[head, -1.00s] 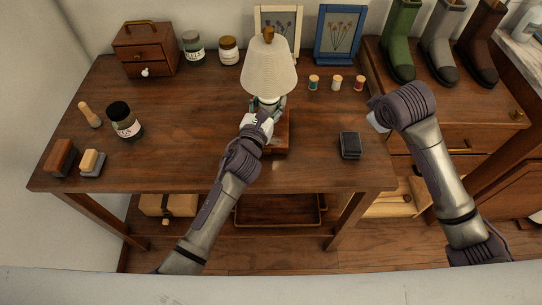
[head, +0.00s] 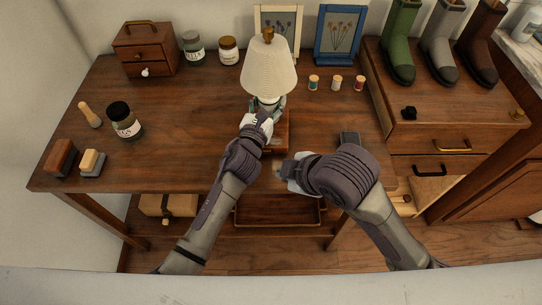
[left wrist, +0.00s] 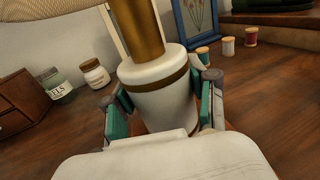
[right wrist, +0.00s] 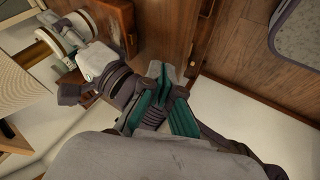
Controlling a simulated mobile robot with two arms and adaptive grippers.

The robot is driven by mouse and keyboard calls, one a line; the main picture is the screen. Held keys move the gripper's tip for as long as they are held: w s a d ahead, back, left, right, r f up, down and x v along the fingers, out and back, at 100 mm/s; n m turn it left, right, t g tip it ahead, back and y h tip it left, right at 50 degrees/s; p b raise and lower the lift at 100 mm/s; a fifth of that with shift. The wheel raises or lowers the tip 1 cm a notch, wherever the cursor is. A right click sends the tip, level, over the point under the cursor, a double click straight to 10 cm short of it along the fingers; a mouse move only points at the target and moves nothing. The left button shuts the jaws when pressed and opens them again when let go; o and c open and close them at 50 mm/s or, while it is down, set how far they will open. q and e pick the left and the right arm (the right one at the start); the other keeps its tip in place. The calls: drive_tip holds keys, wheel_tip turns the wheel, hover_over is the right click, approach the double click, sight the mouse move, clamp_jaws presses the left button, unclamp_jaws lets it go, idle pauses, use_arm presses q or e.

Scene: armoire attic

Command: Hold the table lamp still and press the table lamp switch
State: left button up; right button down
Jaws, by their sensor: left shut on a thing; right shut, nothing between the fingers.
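The table lamp (head: 268,70) has a cream shade, a white and brass stem and a wooden base (head: 280,138). It stands upright on the wooden table. My left gripper (head: 266,106) is shut around the white stem below the shade; the left wrist view shows a finger on each side of the stem (left wrist: 165,98). My right gripper (head: 286,172) is shut and empty, low in front of the lamp base and apart from it. In the right wrist view, its closed fingertips (right wrist: 166,72) are near my left arm and the lamp (right wrist: 62,38). I cannot make out the switch.
A dark tin (head: 350,138) sits beside my right arm, partly hidden by it. Thread spools (head: 336,82) and picture frames (head: 338,35) stand behind right. A labelled jar (head: 124,122) and brushes (head: 92,162) are left. The table between jar and lamp is clear.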

sight(267, 151)
drive_tip(key=x, duration=0.8)
drive_tip(key=shift+a+f, duration=0.1)
drive_tip(key=shift+f, duration=0.1)
drive_tip(key=w, duration=0.3)
drive_tip(key=shift+w+a+f, duration=0.1)
drive_tip(key=shift+w+f, duration=0.15)
drive_tip(key=shift+f, duration=0.1)
drive_tip(key=shift+w, duration=0.6)
